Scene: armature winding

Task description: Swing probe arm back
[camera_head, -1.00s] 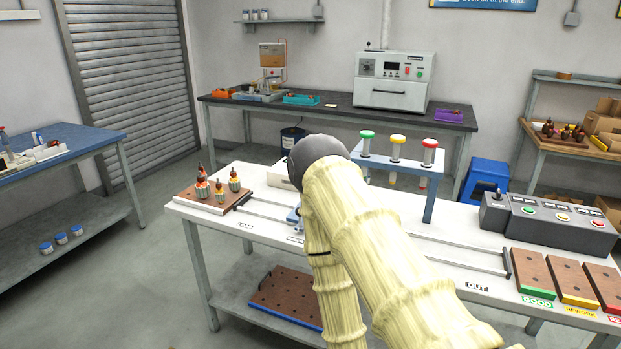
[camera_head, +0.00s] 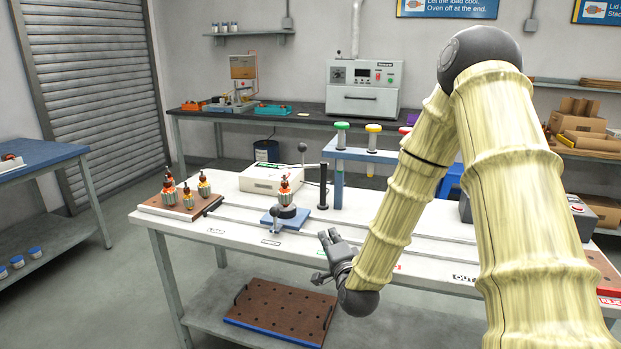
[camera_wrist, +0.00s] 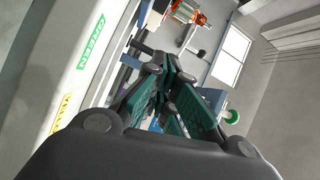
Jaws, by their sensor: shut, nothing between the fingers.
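A black post (camera_head: 323,187) stands on the white bench behind the blue fixture (camera_head: 290,219). A thin bar with a black ball knob (camera_head: 302,147) shows near its top and seems to be the probe arm; its exact angle is hard to tell. An armature (camera_head: 285,193) with a copper winding stands upright on the fixture, and an armature (camera_wrist: 188,12) shows at the top of the wrist view. My gripper (camera_head: 328,239) is shut and empty above the bench's front edge, right of the fixture and apart from it. Its closed fingers (camera_wrist: 166,68) also show in the wrist view.
A brown board (camera_head: 181,206) with several armatures stands at the left bench end. A pale tester box (camera_head: 275,178) is behind the fixture. A blue rack (camera_head: 365,155) with green and yellow lamps stands behind my arm. A pegboard tray (camera_head: 283,310) lies on the lower shelf.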

